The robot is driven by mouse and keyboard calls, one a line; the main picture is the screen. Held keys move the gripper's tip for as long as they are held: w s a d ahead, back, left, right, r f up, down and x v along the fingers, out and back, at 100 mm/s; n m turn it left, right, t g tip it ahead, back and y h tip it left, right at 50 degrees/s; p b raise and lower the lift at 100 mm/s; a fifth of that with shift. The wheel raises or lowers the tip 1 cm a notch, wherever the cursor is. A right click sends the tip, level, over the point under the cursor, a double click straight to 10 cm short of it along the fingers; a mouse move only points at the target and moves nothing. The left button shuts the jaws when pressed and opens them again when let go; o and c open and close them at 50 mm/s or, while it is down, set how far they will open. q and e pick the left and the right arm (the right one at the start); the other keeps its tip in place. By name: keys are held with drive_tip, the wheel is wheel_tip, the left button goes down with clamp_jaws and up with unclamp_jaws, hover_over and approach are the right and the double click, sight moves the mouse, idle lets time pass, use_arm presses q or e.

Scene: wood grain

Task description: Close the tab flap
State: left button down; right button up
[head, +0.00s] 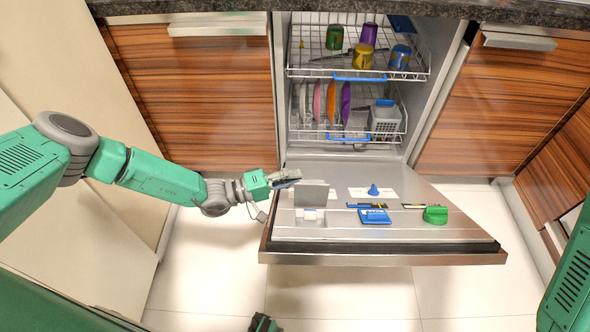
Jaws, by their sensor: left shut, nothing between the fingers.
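The tab flap (313,196) is a small grey plate on the inner face of the lowered dishwasher door (420,232). It stands raised, behind a shallow compartment (310,217) with a pale block in it. My left gripper (290,177) is shut and empty at the upper left of the flap, very close to it; I cannot tell if they touch.
On the door lie a blue packet-like item (374,216), a green round piece (435,214) and a blue knob (374,190). Behind it are the upper rack (420,75) with cups and the lower rack (392,141) with plates and a grey basket (384,117). Wooden cabinets flank the opening.

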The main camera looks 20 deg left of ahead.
sight(302, 186)
use_arm(q)
drive_tip(key=shift+s+d+r+m+p, duration=0.1)
drive_tip(key=shift+s+d+m+p, duration=0.2)
drive_tip(key=shift+s, duration=0.3)
drive_tip(key=shift+s+d+m+p, duration=0.1)
drive_tip(key=shift+s+m+p, duration=0.05)
drive_tip(key=shift+s+p, duration=0.4)
drive_tip(key=shift+s+d+r+m+p, duration=0.1)
drive_tip(key=shift+s+d+m+p, duration=0.15)
drive_tip(key=shift+s, duration=0.4)
drive_tip(key=shift+s+f, duration=0.1)
drive_tip(key=shift+a, duration=0.1)
